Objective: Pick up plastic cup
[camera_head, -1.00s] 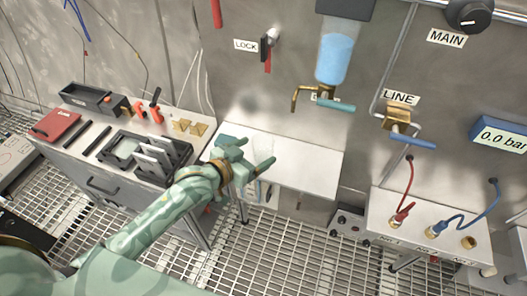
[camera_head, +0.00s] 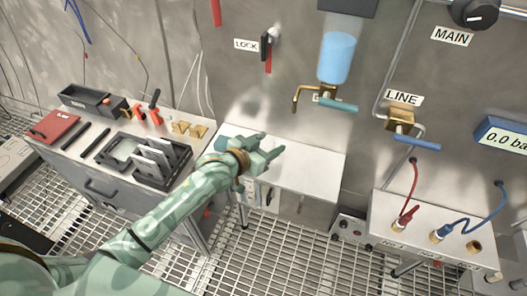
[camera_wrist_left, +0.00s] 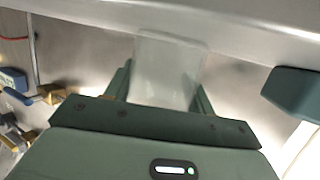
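The plastic cup (camera_wrist_left: 170,70) is clear and pale. In the left wrist view it stands between the two fingers of my left gripper (camera_wrist_left: 162,92), with a finger against each side. In the head view my left gripper (camera_head: 272,146) is over the white shelf (camera_head: 315,172) below the dispenser. Its fingers point right, and the cup between them can hardly be made out there. The gripper looks shut on the cup. Whether the cup still touches the shelf cannot be told. My right gripper is not in view.
A blue-filled dispenser (camera_head: 338,57) with a brass tap and teal handle (camera_head: 340,105) hangs above the shelf. A cabinet (camera_head: 110,190) with a rack (camera_head: 140,160) stands at left. A white bench (camera_head: 385,215) with hoses stands at right. Grated floor lies in front.

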